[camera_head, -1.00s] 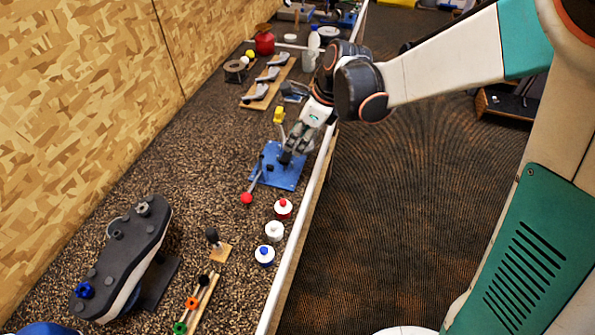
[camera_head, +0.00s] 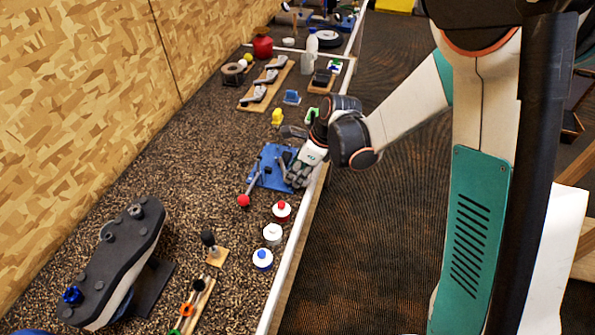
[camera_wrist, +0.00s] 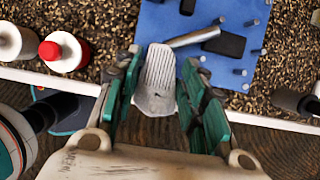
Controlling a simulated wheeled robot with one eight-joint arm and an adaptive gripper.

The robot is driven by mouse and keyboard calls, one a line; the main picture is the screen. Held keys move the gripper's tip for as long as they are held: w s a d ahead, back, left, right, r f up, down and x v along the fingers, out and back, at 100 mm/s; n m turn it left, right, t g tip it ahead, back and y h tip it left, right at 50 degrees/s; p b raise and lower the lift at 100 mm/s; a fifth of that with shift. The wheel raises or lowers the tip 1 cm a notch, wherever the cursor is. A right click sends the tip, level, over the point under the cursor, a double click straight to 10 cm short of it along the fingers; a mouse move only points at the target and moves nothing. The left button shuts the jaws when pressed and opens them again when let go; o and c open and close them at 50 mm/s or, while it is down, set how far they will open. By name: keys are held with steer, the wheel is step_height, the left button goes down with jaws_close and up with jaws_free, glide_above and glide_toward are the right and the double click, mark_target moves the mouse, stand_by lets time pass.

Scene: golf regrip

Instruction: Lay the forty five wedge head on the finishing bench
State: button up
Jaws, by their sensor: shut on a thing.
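The wedge head (camera_wrist: 157,82), silver with a grooved face, is between my gripper's fingers in the wrist view. My gripper (camera_wrist: 160,98) is shut on it, with green-lined fingers on both sides. A silver rod lies by its upper right; I cannot tell whether it is part of the head. In the head view my gripper (camera_head: 298,180) is at the right edge of a blue plate (camera_head: 268,182), near the front edge of the long speckled bench (camera_head: 190,165). The head is hidden there by the fingers. I cannot tell which part is the finishing bench.
Red (camera_head: 281,212), white (camera_head: 272,234) and blue-capped (camera_head: 262,259) pots stand nearer. A wooden rack (camera_head: 250,104) holds several heads farther away. Speckled surface left of the plate is clear.

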steer(key=o, duration=0.6)
steer(key=shift+f, duration=0.15)
steer(key=o, duration=0.5)
steer(key=shift+d+r, duration=0.15)
steer(key=shift+r, duration=0.45)
steer(key=p+v, duration=0.2)
steer(key=v, duration=0.9)
steer(key=shift+s+r, duration=0.15)
